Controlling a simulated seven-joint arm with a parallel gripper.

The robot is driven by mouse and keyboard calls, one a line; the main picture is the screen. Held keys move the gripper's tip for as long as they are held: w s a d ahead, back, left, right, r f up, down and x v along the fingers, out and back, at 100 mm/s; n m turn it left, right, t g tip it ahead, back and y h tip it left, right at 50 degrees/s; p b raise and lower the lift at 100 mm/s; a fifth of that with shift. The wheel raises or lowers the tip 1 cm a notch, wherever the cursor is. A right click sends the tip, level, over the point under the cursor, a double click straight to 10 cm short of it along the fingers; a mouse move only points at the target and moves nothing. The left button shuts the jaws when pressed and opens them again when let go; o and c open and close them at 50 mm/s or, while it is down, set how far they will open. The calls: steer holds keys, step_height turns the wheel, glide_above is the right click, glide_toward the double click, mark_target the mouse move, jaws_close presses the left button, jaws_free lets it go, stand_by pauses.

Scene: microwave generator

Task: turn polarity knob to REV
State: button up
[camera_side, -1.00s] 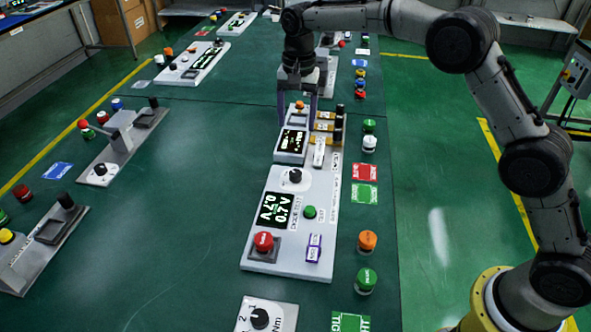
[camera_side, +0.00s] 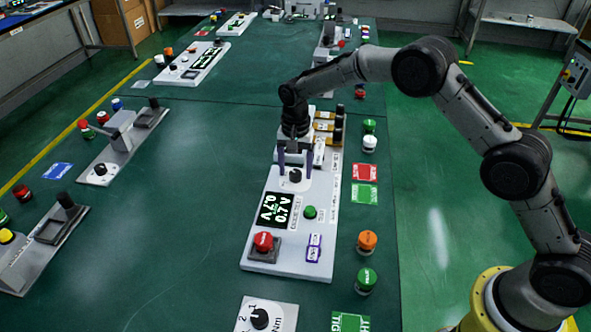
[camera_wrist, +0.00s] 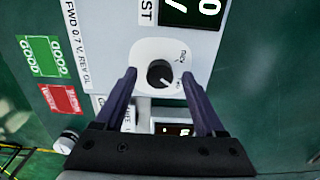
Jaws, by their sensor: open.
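The polarity knob (camera_side: 295,175) is a black round knob on a white plate on the light grey generator panel. It also shows in the wrist view (camera_wrist: 160,74), with small lettering around it and a white pointer mark towards the lower right. My gripper (camera_side: 295,168) is over the knob, pointing down. In the wrist view my gripper (camera_wrist: 160,78) is open, with one finger on each side of the knob. I see no clear contact between the fingers and the knob.
The display (camera_side: 276,210), the green button (camera_side: 310,212) and the red button (camera_side: 263,242) sit nearer on the same panel. Red and green cards (camera_side: 365,172) lie to the right.

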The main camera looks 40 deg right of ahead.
steer(key=shift+f, duration=0.35)
steer(key=shift+c, duration=0.4)
jaws_close()
steer(key=n, duration=0.3)
steer(key=shift+n, duration=0.4)
steer(key=n, duration=0.3)
steer(key=shift+n, duration=0.3)
steer(key=n, duration=0.6)
steer(key=shift+n, duration=0.3)
